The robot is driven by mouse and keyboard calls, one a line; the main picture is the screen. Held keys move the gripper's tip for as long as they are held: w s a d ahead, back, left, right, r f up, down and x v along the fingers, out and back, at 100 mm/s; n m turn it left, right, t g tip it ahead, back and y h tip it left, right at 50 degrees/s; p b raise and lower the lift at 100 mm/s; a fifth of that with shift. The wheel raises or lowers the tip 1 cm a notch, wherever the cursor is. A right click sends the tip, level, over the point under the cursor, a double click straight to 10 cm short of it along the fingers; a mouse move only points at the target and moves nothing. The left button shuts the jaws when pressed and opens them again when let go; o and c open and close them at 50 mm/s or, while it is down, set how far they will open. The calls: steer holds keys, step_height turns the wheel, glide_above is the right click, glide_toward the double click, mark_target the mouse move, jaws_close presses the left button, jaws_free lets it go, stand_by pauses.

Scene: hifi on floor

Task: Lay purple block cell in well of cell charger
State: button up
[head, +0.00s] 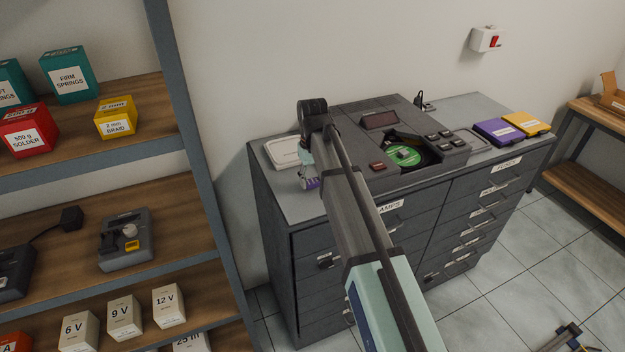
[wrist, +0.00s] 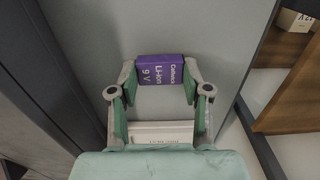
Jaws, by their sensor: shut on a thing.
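The purple block cell (wrist: 160,70), marked Li-ion 9 V, sits between the fingertips of my gripper (wrist: 159,76) in the wrist view. My gripper is shut on it. In the head view a bit of the purple cell (head: 312,184) shows at my gripper (head: 307,174), by the left part of the cabinet top; my arm hides much of it. I cannot tell for sure which device is the cell charger. A grey device (head: 126,247) with a round knob and yellow label stands on the left shelf, and a dark device (head: 14,275) with a cable is beside it.
The grey drawer cabinet (head: 290,215) bears a player with a green disc (head: 404,156), purple (head: 497,132) and yellow (head: 526,123) flat cases, and a pale flat item (head: 282,152). A blue-grey shelf post (head: 190,140) stands between cabinet and shelves.

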mark_target(313, 181)
steer(key=shift+f, duration=0.65)
steer(key=shift+f, duration=0.15)
steer(key=o, duration=1.2)
steer(key=shift+o, duration=0.2)
step_height(313, 181, up, 12)
steer(key=b, duration=0.2)
steer(key=shift+f+b, duration=0.25)
steer(key=shift+b, duration=0.1)
steer(key=shift+o, duration=0.5)
steer(key=shift+r, duration=0.45)
